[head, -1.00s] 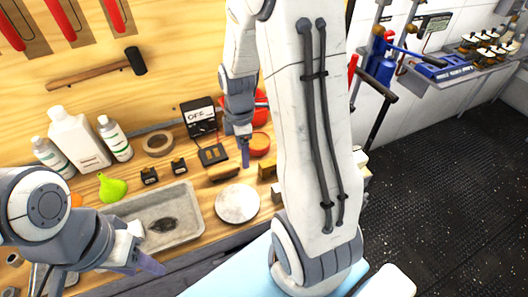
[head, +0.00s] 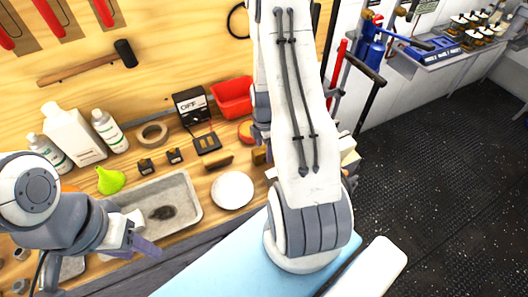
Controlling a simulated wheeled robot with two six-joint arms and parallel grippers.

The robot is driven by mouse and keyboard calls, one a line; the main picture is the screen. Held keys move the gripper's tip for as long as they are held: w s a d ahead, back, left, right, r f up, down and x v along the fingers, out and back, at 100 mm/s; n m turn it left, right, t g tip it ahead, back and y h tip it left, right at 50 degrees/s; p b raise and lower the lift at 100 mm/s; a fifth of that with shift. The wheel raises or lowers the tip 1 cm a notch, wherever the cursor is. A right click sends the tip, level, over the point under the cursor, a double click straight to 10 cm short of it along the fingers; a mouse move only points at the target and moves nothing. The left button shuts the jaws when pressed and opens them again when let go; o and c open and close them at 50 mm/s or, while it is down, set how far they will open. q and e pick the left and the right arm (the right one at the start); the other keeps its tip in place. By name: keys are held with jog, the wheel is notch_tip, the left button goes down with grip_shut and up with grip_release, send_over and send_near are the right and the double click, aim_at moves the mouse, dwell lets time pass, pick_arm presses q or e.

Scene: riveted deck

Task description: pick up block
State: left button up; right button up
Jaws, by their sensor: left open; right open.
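A small tan block (head: 260,156) stands on the wooden bench just left of my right arm, partly covered by the arm. A longer brown piece (head: 218,162) lies to its left; I cannot tell if it is a block or a brush. My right gripper (head: 262,138) is just above the tan block in the picture, mostly hidden behind my own arm; no contact can be made out. It is open and nothing shows in it. My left gripper (head: 146,244) is open and empty at the front edge of the bench, by the grey tray.
A white round plate (head: 232,190) and grey tray (head: 170,208) lie in front. A red bin (head: 232,97), black meter (head: 191,105) and tape roll (head: 152,134) stand behind. White bottles (head: 74,134) and a green funnel (head: 110,180) are left. Open floor lies right.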

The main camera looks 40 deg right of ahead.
jog(key=shift+f, duration=1.2)
grip_shut()
jog(key=shift+r, duration=0.2)
